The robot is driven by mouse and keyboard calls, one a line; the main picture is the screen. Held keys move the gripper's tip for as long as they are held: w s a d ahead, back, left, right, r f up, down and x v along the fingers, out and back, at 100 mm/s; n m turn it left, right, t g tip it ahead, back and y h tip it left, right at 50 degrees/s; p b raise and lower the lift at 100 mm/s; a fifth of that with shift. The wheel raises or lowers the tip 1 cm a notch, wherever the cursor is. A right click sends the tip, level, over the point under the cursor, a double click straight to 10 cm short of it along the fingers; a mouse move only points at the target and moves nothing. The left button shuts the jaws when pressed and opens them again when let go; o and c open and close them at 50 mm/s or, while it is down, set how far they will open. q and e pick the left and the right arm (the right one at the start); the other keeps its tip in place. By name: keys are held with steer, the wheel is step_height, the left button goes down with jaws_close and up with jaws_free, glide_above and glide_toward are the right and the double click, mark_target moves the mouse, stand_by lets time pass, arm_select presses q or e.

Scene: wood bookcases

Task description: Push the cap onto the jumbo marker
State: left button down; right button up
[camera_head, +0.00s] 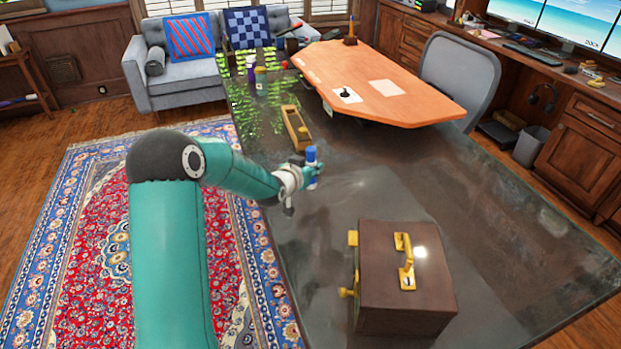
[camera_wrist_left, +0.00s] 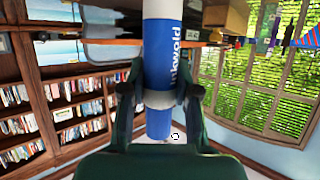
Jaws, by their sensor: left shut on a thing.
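The jumbo marker (camera_head: 313,171) stands upright at the end of my left arm, over the dark tabletop. In the left wrist view, which looks upside down, the marker (camera_wrist_left: 160,50) has a blue body with white lettering and a pale far end. A blue cap (camera_wrist_left: 158,122) shows at its other end; it is also the top blue piece in the head view (camera_head: 311,153). A white band lies between cap and body; I cannot tell whether the cap is fully seated. My left gripper (camera_wrist_left: 159,95) is shut around the marker near that band. My right gripper is out of view.
A brown toolbox (camera_head: 405,295) with yellow fittings stands at the front of the dark table (camera_head: 500,250). Bottles (camera_head: 261,83) stand farther back. An orange desk (camera_head: 375,85) adjoins at the back right. The table right of the marker is clear.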

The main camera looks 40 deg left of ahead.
arm_select(q)
step_height(320, 180, down, 4)
steer(key=shift+f, duration=0.1)
stand_by(0.4)
steer(key=shift+f, duration=0.1)
steer(key=c, duration=0.8)
jaws_free()
steer(key=shift+c, duration=0.2)
steer(key=b+v, duration=0.1)
steer(key=v, duration=1.1)
